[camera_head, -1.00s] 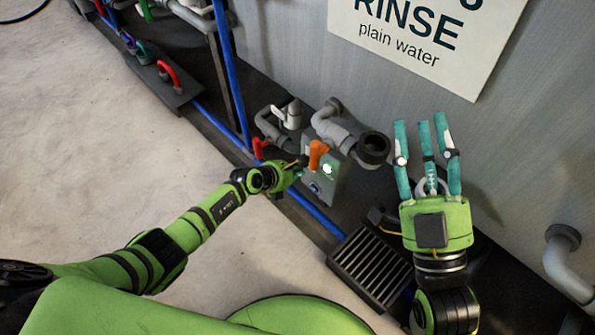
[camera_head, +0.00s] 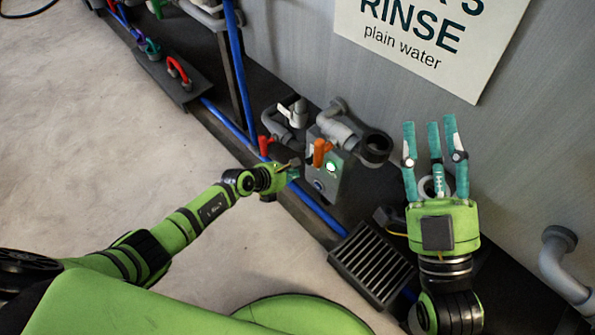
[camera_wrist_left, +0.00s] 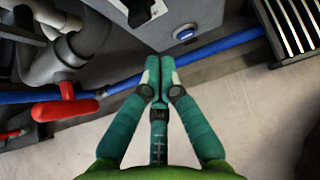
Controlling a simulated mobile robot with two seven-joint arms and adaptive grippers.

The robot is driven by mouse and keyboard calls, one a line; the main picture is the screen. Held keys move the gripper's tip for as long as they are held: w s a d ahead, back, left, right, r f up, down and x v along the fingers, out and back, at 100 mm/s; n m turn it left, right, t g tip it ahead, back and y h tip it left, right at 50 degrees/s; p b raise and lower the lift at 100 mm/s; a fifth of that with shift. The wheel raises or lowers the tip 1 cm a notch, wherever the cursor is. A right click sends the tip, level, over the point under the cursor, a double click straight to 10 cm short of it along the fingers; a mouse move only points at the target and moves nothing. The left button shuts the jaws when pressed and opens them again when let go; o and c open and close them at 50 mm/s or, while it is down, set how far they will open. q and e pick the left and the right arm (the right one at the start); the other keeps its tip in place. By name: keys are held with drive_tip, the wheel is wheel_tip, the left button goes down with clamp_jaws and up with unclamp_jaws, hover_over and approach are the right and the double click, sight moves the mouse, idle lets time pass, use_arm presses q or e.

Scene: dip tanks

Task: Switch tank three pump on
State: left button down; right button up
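A grey pump box (camera_head: 328,172) stands on the dark ledge below the rinse sign. It carries an orange handle (camera_head: 319,152), a lit green lamp (camera_head: 331,167) and a round blue-ringed button (camera_head: 318,185). The button also shows in the left wrist view (camera_wrist_left: 185,33). My left gripper (camera_head: 294,165) is just left of the box; in the left wrist view its fingertips (camera_wrist_left: 160,60) are together with nothing visible between them, apart from the button. My right gripper (camera_head: 434,130) is open and empty, fingers spread, right of the box.
A red valve handle (camera_head: 266,145) is close by my left gripper, and shows in the left wrist view (camera_wrist_left: 66,104). Grey pipes (camera_head: 345,130) stick out above the box. A blue pipe (camera_head: 318,212) runs along the ledge. A slatted grate (camera_head: 372,264) lies to the right. The floor at left is clear.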

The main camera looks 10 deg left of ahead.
use_arm(q)
drive_tip(key=r+p, duration=0.1)
drive_tip(key=s+r+p, duration=0.1)
drive_tip(key=r, duration=0.1)
drive_tip(key=a+r, duration=0.1)
drive_tip(key=shift+s+a+r+p, duration=0.1)
drive_tip(key=shift+s+r+p, duration=0.25)
drive_tip(key=shift+s+p, duration=0.05)
